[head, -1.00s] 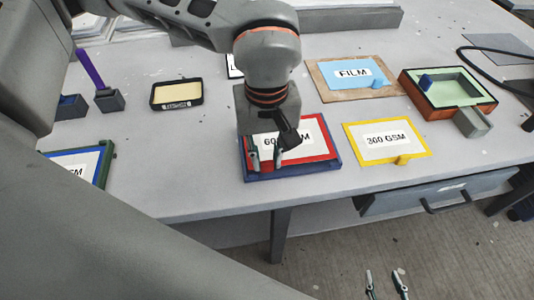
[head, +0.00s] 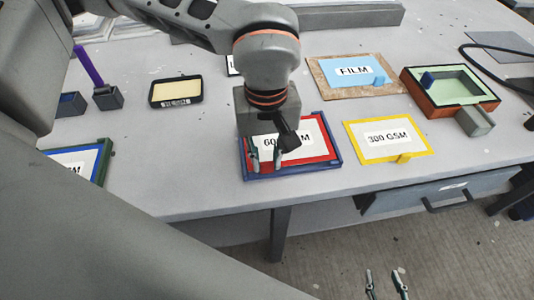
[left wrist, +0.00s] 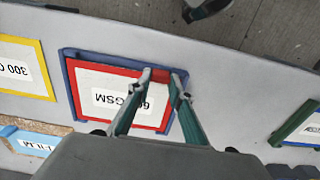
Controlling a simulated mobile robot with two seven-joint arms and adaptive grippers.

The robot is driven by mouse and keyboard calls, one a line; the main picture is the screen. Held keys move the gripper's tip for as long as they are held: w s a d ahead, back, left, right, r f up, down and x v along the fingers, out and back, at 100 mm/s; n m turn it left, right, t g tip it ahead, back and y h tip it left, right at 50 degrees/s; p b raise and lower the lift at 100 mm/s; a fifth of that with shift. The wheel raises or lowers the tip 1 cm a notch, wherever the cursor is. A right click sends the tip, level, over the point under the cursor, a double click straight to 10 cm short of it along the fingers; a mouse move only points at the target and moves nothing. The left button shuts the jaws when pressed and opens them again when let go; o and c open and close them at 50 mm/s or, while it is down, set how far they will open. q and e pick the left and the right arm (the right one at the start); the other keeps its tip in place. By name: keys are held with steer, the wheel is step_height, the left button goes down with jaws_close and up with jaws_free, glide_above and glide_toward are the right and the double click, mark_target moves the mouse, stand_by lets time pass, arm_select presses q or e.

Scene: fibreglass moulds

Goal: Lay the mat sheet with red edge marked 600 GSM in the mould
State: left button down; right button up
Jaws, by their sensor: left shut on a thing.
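The red-edged mat sheet marked 600 GSM (head: 318,146) lies flat in a blue tray (head: 300,174) near the table's front edge. It also shows in the left wrist view (left wrist: 103,80). My left gripper (head: 266,160) points down over the sheet's near left part and covers some of its label in the head view. The mould (head: 461,86), an orange box with a pale green hollow, stands at the right. My right gripper (head: 386,285) is open and empty, over the floor.
A yellow-edged 300 GSM sheet (head: 388,155) and a blue FILM sheet (head: 330,80) on a brown board lie between the tray and the mould. A resin tray (head: 176,91) stands left. A drawer (head: 400,199) is below the tabletop.

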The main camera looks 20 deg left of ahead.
arm_select(q)
steer(key=shift+f, duration=0.3)
stand_by(0.4)
steer(key=c, duration=1.7)
jaws_free()
step_height(320, 180, up, 12)
steer(key=shift+r, duration=0.1)
